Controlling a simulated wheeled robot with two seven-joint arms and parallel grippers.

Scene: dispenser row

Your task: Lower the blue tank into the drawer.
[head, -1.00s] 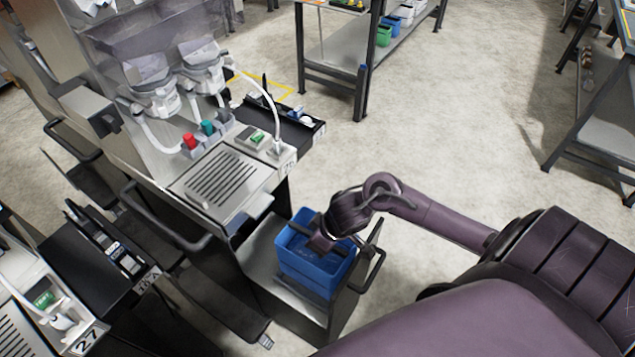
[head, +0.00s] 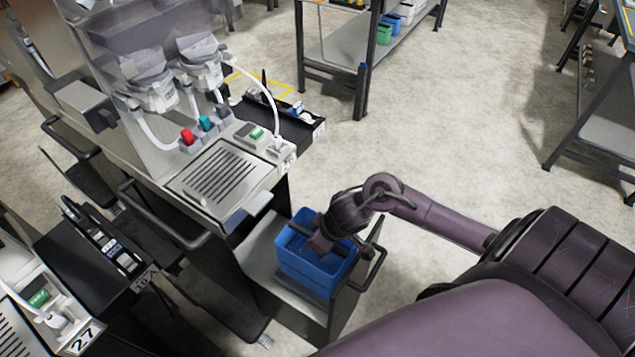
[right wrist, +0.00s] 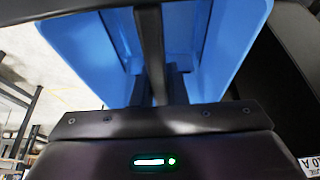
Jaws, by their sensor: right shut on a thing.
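The blue tank (head: 308,272) is an open-topped box, upright within the pulled-out drawer (head: 252,258) under the dispenser. In the head view it stands toward the drawer's handle end; whether its bottom touches the drawer floor cannot be told. My right gripper (head: 318,240) reaches in from the right and is shut at the top of the tank, over its opening. In the right wrist view the tank's blue walls (right wrist: 236,40) spread on both sides of a dark bar between them. My left gripper is not in view.
The drawer's dark handle (head: 374,272) is beside the tank, close to my right wrist. The dispenser's metal drip grate (head: 218,178) overhangs behind the drawer. A neighbouring station (head: 40,310) is at the left. The floor (head: 440,130) behind my right arm is clear.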

